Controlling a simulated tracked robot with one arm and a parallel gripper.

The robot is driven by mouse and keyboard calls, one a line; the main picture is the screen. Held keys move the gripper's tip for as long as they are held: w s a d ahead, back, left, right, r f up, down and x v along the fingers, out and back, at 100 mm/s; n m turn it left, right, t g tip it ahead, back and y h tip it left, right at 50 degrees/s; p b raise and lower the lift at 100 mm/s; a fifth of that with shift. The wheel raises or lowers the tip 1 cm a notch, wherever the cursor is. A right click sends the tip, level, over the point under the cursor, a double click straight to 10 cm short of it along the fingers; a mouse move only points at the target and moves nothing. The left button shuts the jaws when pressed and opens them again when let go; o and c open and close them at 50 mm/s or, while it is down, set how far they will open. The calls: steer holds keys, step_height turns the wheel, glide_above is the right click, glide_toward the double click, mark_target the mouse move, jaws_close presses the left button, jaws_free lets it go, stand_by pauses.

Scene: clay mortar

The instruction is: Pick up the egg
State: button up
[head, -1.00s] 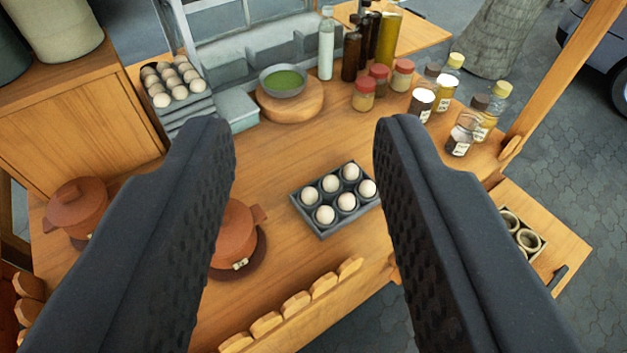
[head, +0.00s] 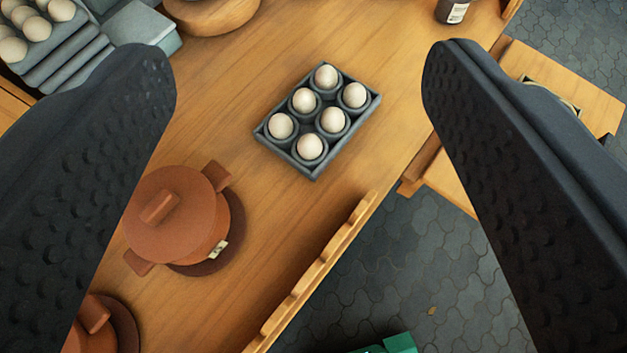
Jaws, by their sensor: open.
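Several pale eggs sit upright in the cups of a grey tray (head: 266,139) on the wooden counter; one egg (head: 309,146) is at the tray's near corner and another egg (head: 326,76) at its far end. More eggs (head: 37,28) rest on a stepped grey rack at the top left. My gripper (head: 298,75) is wide open and empty. Its two dark, studded fingers stand to the left and right of the tray in the picture, apart from it and seemingly above the counter.
A lidded clay pot (head: 178,215) stands on the counter left of and nearer than the tray, with another pot (head: 92,325) at the bottom left. A raised wooden edging (head: 310,275) runs along the counter's near edge. Bare counter surrounds the tray.

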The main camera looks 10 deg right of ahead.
steer(key=w+a+f+m+g+h+b, duration=0.15)
steer(key=w+f, duration=0.25)
steer(key=f, duration=1.2)
steer(key=m+h+b, duration=0.2)
steer(key=h+b, duration=0.1)
glide_toward(306, 152)
steer(key=x, duration=0.4)
steer(key=shift+w+d+b, duration=0.2)
steer(key=shift+w+b, duration=0.1)
steer(key=shift+b, duration=0.05)
steer(key=shift+n+y, duration=0.25)
steer(key=x, duration=0.4)
steer(key=shift+a+f+b, duration=0.1)
steer(key=shift+f+b, duration=0.1)
steer(key=shift+b, duration=0.15)
steer(key=shift+w+d+f, duration=0.1)
steer(key=shift+w+d, duration=0.2)
steer(key=shift+w, duration=0.05)
steer(key=c, duration=0.8)
